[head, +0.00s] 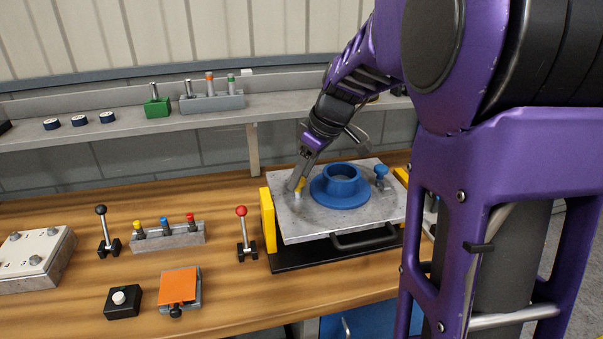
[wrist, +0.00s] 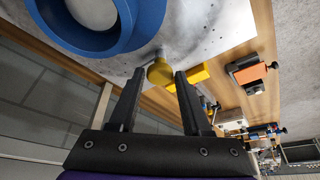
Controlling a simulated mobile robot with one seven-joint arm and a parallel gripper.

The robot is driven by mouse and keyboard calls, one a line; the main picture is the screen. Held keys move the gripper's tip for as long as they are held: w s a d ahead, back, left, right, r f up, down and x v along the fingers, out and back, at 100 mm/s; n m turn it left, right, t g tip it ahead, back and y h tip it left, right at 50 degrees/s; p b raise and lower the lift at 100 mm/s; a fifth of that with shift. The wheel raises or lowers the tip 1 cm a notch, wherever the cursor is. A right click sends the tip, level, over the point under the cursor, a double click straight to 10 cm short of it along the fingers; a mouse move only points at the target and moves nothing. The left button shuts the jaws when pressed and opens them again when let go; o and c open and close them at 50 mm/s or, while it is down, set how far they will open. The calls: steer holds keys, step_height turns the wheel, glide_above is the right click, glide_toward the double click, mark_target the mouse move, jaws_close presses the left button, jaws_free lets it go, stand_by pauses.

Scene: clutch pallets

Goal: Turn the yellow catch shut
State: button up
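The yellow catch (head: 299,185) stands near the left edge of a grey metal plate (head: 285,216). In the wrist view its round yellow knob (wrist: 160,73) shows between my fingertips, with a gap on each side. My gripper (head: 294,180) is open and points down at the catch; it also shows in the wrist view (wrist: 159,71). How deep the fingers reach around the knob is hard to tell. A blue flanged ring (head: 341,194) sits on the plate, and a blue catch (head: 381,172) stands at its right side.
The plate rests between yellow side blocks (head: 268,220) over a black base, with a dark handle (head: 365,238) in front. A red-knobbed lever (head: 241,212) and a rack of coloured pegs (head: 175,236) stand to the left. A shelf (head: 120,122) runs behind.

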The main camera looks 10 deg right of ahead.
jaws_close()
steer(key=shift+m, duration=0.3)
steer(key=m, duration=0.1)
steer(key=m+t+h, duration=0.1)
steer(key=m, duration=0.1)
steer(key=shift+s+a+m, duration=0.1)
steer(key=shift+a+m, duration=0.1)
steer(key=shift+m, duration=0.1)
steer(key=m+h, duration=0.2)
steer(key=m, duration=0.3)
steer(key=shift+a+p, duration=0.2)
steer(key=shift+p, duration=0.1)
steer(key=m+h+b, duration=0.1)
steer(key=m+h, duration=0.1)
steer(key=m, duration=0.3)
steer(key=shift+a, duration=0.15)
steer(key=shift+m+g+h+b, duration=0.4)
steer(key=shift+m+h+b, duration=0.35)
steer(key=shift+m, duration=1.05)
steer(key=shift+o, duration=2.3)
jaws_free()
